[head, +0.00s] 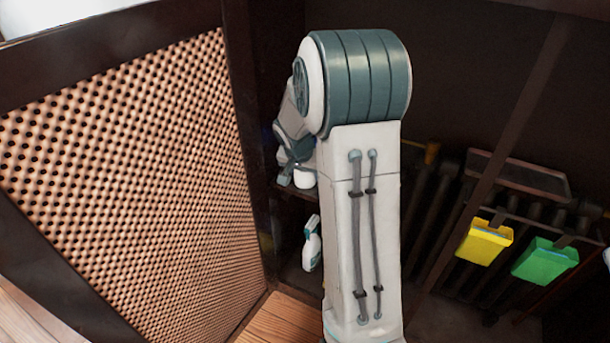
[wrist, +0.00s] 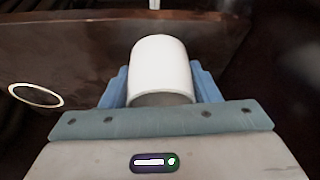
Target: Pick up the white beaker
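The white beaker (wrist: 160,68) is in the middle of the wrist view, between the two blue fingers of my gripper (wrist: 160,88). The fingers lie against its left and right sides with no clear gap, so my gripper looks shut on it. In the head view the white beaker (head: 304,178) shows small beside my gripper (head: 290,172), at a shelf in the dark cabinet. My own arm hides part of this area. Whether the beaker touches the shelf is hard to tell.
A perforated brown door panel (head: 140,170) stands at the left. A white spray bottle (head: 312,245) is on a lower level. A yellow dustpan (head: 484,242) and a green dustpan (head: 545,261) hang at the right. A pale ring (wrist: 36,95) lies left of the beaker.

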